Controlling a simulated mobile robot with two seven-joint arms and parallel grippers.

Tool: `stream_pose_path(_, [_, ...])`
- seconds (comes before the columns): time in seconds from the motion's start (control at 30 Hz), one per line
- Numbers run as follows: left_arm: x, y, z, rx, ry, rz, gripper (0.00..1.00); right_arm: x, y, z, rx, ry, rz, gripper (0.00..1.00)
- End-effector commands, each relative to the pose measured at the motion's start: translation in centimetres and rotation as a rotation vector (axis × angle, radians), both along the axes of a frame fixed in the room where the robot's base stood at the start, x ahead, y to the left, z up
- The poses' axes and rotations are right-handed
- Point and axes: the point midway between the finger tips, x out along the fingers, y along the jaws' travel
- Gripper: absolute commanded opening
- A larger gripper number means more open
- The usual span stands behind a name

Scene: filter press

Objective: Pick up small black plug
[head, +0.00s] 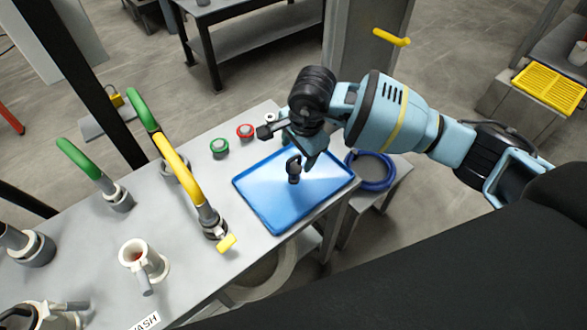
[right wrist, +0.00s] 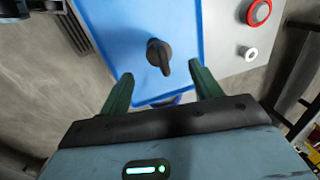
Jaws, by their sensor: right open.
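The small black plug (head: 294,170) stands on the blue tray (head: 262,208) at the right end of the grey table. In the right wrist view the plug (right wrist: 158,55) shows as a round black body with a handle-like part, on the blue tray (right wrist: 110,20). My right gripper (head: 306,150) is over the tray, close to the plug. In the right wrist view its two green fingers (right wrist: 160,82) are spread wide and empty, with the plug just ahead of the gap between them. My left gripper is not in view.
Green (head: 219,147) and red (head: 245,131) round caps and a white ring (head: 270,118) lie behind the tray. A yellow-handled hose fitting (head: 183,170) stands left of the tray.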

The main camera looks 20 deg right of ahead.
Motion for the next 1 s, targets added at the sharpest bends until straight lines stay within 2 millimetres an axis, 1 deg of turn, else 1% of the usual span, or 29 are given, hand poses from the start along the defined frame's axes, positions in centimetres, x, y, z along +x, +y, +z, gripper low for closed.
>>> stream_pose_path(0.03, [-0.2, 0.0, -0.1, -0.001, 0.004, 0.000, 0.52, 0.0, 0.1, -0.7, 0.000, 0.003, 0.000, 0.64])
stream_pose_path(0.1, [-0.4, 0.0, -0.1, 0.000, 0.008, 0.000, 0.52, 0.1, 0.2, -1.2, 0.001, 0.003, 0.001, 0.64])
stream_pose_path(0.27, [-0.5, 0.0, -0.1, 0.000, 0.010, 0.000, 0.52, 0.2, 0.2, -1.5, 0.002, 0.002, 0.002, 0.64])
stream_pose_path(0.33, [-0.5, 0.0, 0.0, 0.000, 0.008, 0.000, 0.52, 0.2, 0.3, -2.1, 0.002, 0.003, 0.001, 0.64])
stream_pose_path(0.5, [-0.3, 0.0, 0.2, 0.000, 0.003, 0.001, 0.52, 0.4, 0.7, -4.4, 0.002, 0.004, 0.001, 0.64])
stream_pose_path(0.63, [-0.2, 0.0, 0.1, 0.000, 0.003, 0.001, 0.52, 0.7, 0.7, -5.9, 0.002, 0.004, 0.000, 0.64])
stream_pose_path(0.73, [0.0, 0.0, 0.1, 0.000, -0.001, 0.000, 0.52, 0.9, 0.8, -6.3, 0.002, 0.002, 0.001, 0.64])
stream_pose_path(0.93, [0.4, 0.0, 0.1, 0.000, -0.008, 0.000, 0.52, 0.9, 0.8, -6.4, 0.003, 0.001, 0.001, 0.64])
stream_pose_path(0.97, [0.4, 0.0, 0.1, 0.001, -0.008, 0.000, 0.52, 0.9, 0.8, -6.4, 0.003, 0.001, 0.001, 0.63])
stream_pose_path(1.0, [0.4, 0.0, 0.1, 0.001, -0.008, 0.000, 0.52, 0.9, 0.8, -6.3, 0.003, 0.001, 0.001, 0.58])
